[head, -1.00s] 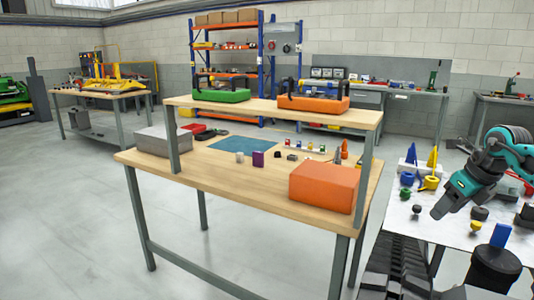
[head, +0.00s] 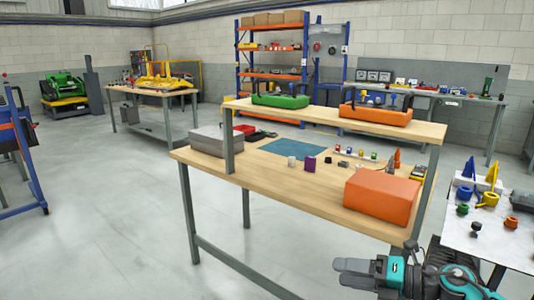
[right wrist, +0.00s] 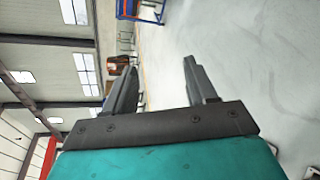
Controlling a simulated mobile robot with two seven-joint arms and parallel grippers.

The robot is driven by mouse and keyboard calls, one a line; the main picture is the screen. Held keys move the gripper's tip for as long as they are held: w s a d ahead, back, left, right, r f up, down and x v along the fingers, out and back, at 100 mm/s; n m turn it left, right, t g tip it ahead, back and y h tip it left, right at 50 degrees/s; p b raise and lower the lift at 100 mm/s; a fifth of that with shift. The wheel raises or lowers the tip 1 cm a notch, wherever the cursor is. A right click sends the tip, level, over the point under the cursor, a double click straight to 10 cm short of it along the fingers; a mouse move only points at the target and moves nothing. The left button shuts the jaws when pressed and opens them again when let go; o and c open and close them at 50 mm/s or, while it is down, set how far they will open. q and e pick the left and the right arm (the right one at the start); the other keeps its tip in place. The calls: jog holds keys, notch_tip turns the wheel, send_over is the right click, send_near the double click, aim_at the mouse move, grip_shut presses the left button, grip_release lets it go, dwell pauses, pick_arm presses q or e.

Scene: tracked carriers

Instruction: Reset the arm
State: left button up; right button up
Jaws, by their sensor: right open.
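My right gripper (head: 354,273) is at the bottom right of the head view, in front of the near edge of the wooden workbench and below its top. Its fingers point left. In the right wrist view its two fingers (right wrist: 160,85) stand apart with nothing between them. Beyond them are the pale floor and the hall's wall and windows. My left gripper is in neither current view.
The workbench (head: 270,188) carries an orange box (head: 380,196), a grey box (head: 215,140) and small parts. Its raised shelf holds green (head: 280,100) and orange (head: 376,115) trays. A white table (head: 490,235) stands at right.

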pick_arm(q)
jog(key=r+p, duration=0.1)
jog(key=a+r+p, duration=0.1)
jog(key=p, duration=0.1)
jog(key=shift+s+a+y, duration=0.3)
jog(key=shift+s, duration=0.1)
pick_arm(e)
jog(key=s+f+m+t+h, duration=0.1)
jog(key=s+f+m+h, duration=0.2)
jog(key=m, duration=0.7)
jog(key=s+f+m+t+h, duration=0.1)
jog(key=s+f+m+h, duration=0.3)
jog(key=s+f+m, duration=0.3)
jog(key=s+a+f+m+t+h, duration=0.1)
jog(key=s+f+m+h, duration=0.3)
jog(key=s+m, duration=0.7)
jog(key=f+m, duration=0.1)
jog(key=m, duration=0.2)
jog(key=shift+f+m, duration=0.15)
jog(key=shift+m, duration=0.25)
jog(key=shift+s+a, duration=0.1)
